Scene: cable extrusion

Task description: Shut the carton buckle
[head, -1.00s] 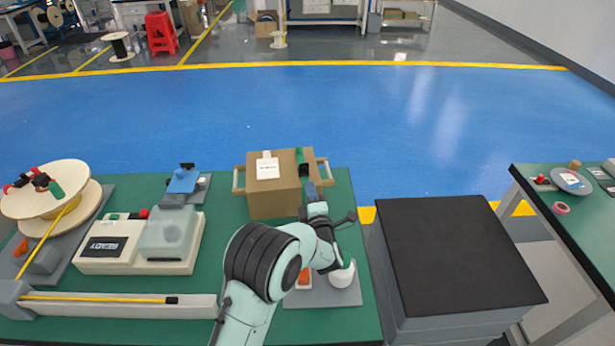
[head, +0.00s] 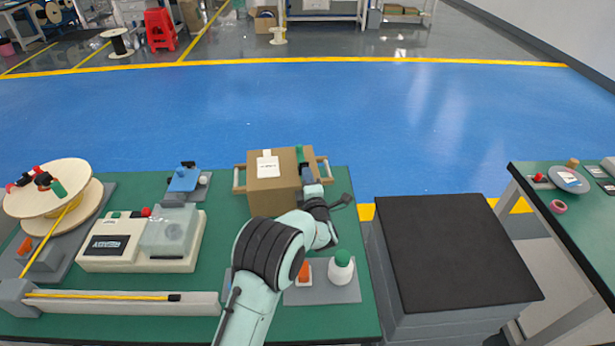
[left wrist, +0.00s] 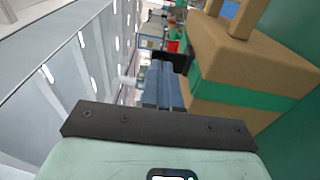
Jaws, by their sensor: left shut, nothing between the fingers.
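A brown cardboard carton (head: 276,203) with a white label stands at the back of the green table. A green strap (head: 300,151) runs over its right part; it also shows as a green band in the left wrist view (left wrist: 230,100). A dark piece, seemingly the buckle (left wrist: 184,60), lies by the strap near the fingertips; its latch state is unclear. My left gripper (head: 307,174) is shut and empty at the carton's right front top edge, partly covering the strap. Its fingers (left wrist: 163,72) lie beside the carton in the left wrist view; contact is unclear. My right gripper is not in view.
A wooden bar (head: 238,180) sticks out at the carton's side. A white bottle with a green cap (head: 341,268) stands on a grey plate in front. A beige device (head: 140,245) and a cable spool (head: 55,190) are left. A black-topped block (head: 455,245) is right.

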